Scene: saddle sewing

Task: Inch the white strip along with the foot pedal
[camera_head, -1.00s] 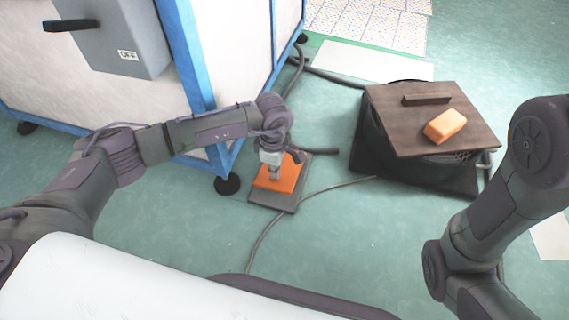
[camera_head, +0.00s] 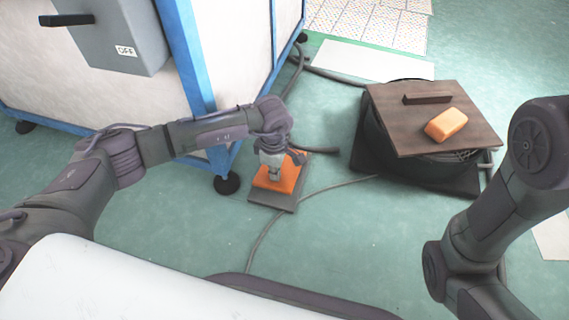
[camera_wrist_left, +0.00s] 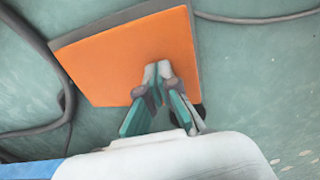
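The foot pedal is an orange plate (camera_head: 289,180) on a dark grey base (camera_head: 270,201), on the floor beside the blue-framed machine. My left gripper (camera_head: 274,178) points down over the pedal. In the left wrist view, its fingertips (camera_wrist_left: 158,68) are together with nothing between them, in front of the orange plate (camera_wrist_left: 120,60). The tips look at or very near the plate; I cannot tell whether they press it. My right arm shows at the right, but its gripper is out of view. I cannot pick out the white strip with certainty.
A cable (camera_head: 262,236) runs across the floor from the pedal. A blue machine leg (camera_head: 226,184) stands close to its left. A black bin (camera_head: 372,142) with a brown board (camera_head: 390,112) and orange block (camera_head: 446,125) stands right. A grey box (camera_head: 125,45) reads OFF.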

